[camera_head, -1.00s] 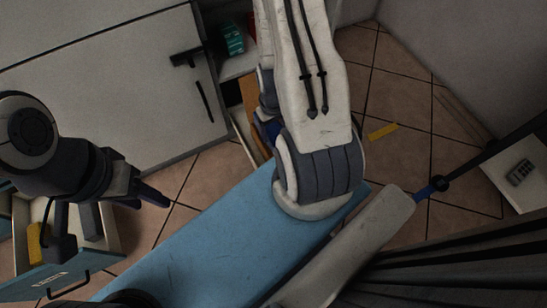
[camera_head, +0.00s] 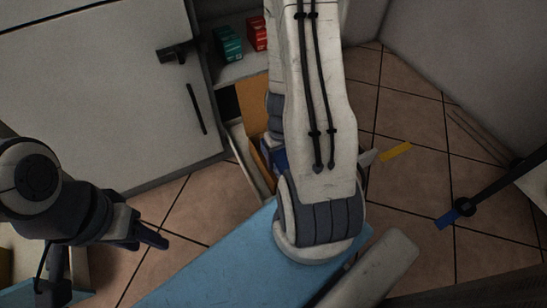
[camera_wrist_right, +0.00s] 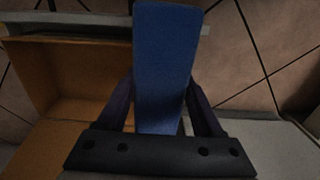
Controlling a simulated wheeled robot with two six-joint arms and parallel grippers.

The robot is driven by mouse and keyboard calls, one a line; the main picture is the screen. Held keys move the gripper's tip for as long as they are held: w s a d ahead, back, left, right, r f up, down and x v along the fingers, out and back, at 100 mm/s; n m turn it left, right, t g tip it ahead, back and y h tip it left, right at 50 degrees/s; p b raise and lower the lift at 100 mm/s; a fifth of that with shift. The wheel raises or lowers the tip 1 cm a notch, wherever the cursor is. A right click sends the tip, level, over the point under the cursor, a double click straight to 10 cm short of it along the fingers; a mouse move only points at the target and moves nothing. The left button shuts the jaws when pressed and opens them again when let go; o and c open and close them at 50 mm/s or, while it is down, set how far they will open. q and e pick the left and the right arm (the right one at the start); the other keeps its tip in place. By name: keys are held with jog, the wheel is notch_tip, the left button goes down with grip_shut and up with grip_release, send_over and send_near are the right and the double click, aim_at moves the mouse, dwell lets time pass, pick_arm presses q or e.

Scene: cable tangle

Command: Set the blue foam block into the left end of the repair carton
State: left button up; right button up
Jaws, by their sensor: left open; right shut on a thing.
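My right gripper (camera_wrist_right: 163,108) is shut on the blue foam block (camera_wrist_right: 165,55), which stands out lengthwise between its two fingers in the right wrist view. In the head view my right arm hides most of this gripper; a small dark blue patch (camera_head: 279,157) shows at the arm's left edge. The orange-brown carton (camera_wrist_right: 55,75) is open and lies to the left of the block in the right wrist view. Part of the carton (camera_head: 254,105) also shows left of my right arm in the head view. My left gripper (camera_head: 148,238) is open and empty, well left of the carton.
A white cabinet (camera_head: 100,90) stands behind and left. A teal box (camera_head: 228,43) and a red box (camera_head: 257,33) sit on a shelf beyond the carton. A yellow strip (camera_head: 395,152) lies on the tiled floor. A blue surface (camera_head: 220,265) is in front.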

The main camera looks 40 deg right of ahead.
jog(key=w+d+f+p, duration=0.4)
jog(key=w+f+p, duration=0.1)
jog(key=w+f, duration=0.3)
jog(key=shift+w+d+f, duration=0.15)
jog(key=shift+f, duration=0.7)
jog(key=shift+f+b, duration=0.55)
jog(key=shift+b, duration=0.1)
jog(key=shift+f, duration=0.1)
jog(key=o, duration=1)
jog(key=shift+o, duration=0.2)
